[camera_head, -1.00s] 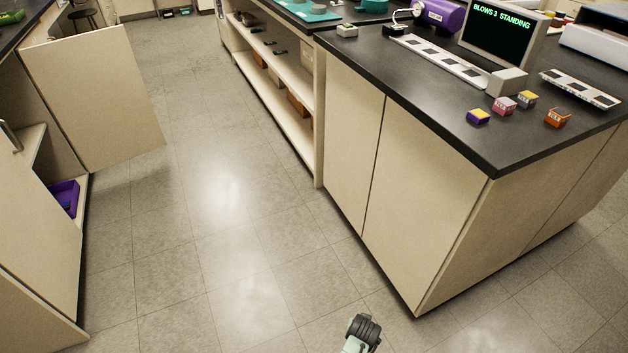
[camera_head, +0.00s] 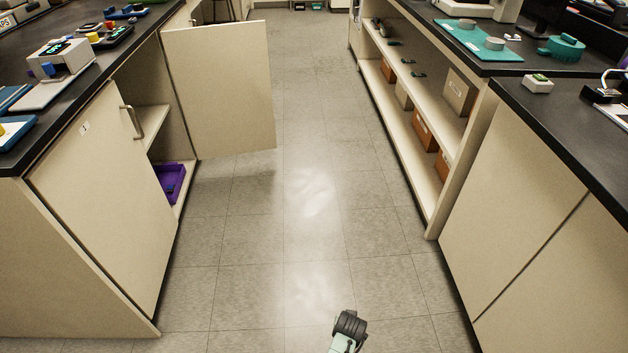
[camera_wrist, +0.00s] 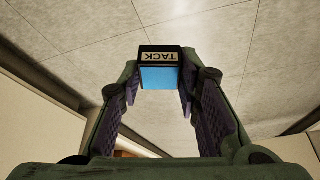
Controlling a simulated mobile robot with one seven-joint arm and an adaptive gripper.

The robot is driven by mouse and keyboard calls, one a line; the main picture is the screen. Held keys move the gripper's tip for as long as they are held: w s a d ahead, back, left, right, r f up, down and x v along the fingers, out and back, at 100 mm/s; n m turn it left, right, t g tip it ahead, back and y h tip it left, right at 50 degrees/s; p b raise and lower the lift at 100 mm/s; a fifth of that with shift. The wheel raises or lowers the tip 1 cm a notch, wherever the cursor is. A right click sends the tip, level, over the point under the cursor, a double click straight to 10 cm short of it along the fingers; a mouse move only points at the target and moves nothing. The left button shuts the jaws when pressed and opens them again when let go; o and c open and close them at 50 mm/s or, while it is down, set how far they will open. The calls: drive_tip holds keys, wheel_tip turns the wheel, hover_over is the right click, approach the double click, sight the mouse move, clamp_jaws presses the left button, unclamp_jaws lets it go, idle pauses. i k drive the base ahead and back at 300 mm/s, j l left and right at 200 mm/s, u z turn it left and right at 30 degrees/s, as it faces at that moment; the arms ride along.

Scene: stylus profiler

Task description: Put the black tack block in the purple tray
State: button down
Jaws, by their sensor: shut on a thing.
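The black tack block (camera_wrist: 160,52), with a white TACK label and a blue face, is between my gripper's fingertips in the wrist view. The purple tray (camera_head: 171,182) sits on the low shelf of the open cabinet at the left in the head view. The cabinet's side partly hides it, and something small and dark shows inside. In the head view only a dark part of my arm shows at the bottom; the block is not visible there.
The open cabinet door (camera_head: 222,88) stands out into the aisle beyond the tray. A left counter (camera_head: 60,130) and right cabinets (camera_head: 510,215) flank the aisle. The tiled floor (camera_head: 300,200) between is clear. Open shelves (camera_head: 428,170) with boxes stand at the right.

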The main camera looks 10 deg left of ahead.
sight(175, 179)
drive_tip(key=i+j+u, duration=0.25)
drive_tip(key=i, duration=0.3)
drive_tip(key=i+u, duration=0.3)
drive_tip(key=i, duration=0.25)
drive_tip(key=i+l+u, duration=0.25)
drive_tip(key=i, duration=0.3)
drive_tip(key=i+l+u, duration=0.1)
drive_tip(key=i+u, duration=0.2)
drive_tip(key=i, duration=0.25)
drive_tip(key=i+l+u, duration=0.35)
drive_tip(key=i, duration=0.2)
drive_tip(key=i+l+u, duration=0.4)
drive_tip(key=i+l, duration=0.05)
drive_tip(key=l, duration=0.05)
